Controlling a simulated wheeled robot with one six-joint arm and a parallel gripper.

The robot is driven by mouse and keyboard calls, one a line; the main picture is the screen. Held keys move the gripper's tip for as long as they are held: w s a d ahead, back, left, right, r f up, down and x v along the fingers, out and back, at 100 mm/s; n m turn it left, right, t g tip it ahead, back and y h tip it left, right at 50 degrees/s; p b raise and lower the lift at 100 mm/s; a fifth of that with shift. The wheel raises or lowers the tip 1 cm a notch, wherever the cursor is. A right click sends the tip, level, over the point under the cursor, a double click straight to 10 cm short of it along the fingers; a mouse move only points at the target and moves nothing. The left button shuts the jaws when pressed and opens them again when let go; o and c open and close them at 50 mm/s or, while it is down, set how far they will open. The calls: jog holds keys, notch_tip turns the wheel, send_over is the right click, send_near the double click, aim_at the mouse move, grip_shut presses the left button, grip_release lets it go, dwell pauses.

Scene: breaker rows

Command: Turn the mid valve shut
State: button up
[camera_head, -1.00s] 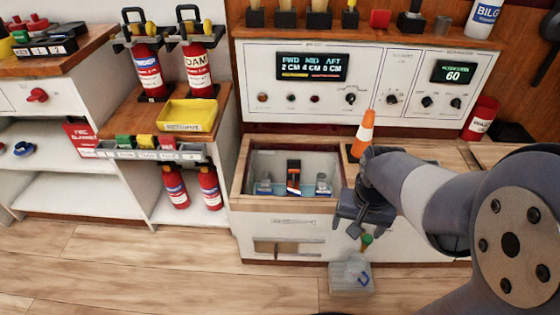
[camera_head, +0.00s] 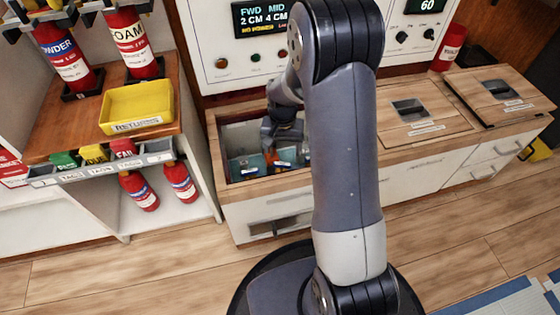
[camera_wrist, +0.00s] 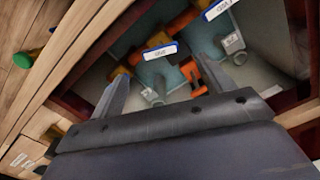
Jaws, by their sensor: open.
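An open compartment in the bench (camera_head: 228,140) holds valves with orange handles and white-and-blue labels. In the wrist view, one orange handle (camera_wrist: 193,76) lies between my fingers, nearer the right one, beside a label (camera_wrist: 160,51) too small to read surely. I take it for the mid valve. My gripper (camera_wrist: 165,82) is open and points down into the compartment, its fingers apart; I cannot tell whether either touches the handle. In the head view my gripper (camera_head: 282,135) is over the compartment, partly hiding the valves, and some orange (camera_head: 270,157) shows below it.
A second orange handle (camera_wrist: 181,21) with its own label (camera_wrist: 218,9) lies farther off in the wrist view. The compartment's wooden rim (camera_wrist: 70,52) is close on the left. A control panel (camera_head: 225,45) stands behind. Closed wooden hatches (camera_head: 415,115) lie to the right.

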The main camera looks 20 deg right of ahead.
aim_at(282, 164)
notch_tip(282, 164, down, 7)
jog(key=shift+r+b, duration=0.1)
jog(key=shift+b, duration=1)
jog(key=c, duration=1)
jog(key=shift+r+n+p, duration=0.15)
jog(key=shift+n+p, duration=0.5)
jog(key=shift+n, duration=0.45)
jog(key=shift+n+p, duration=0.35)
jog(key=shift+n, duration=0.85)
jog(key=o, duration=1)
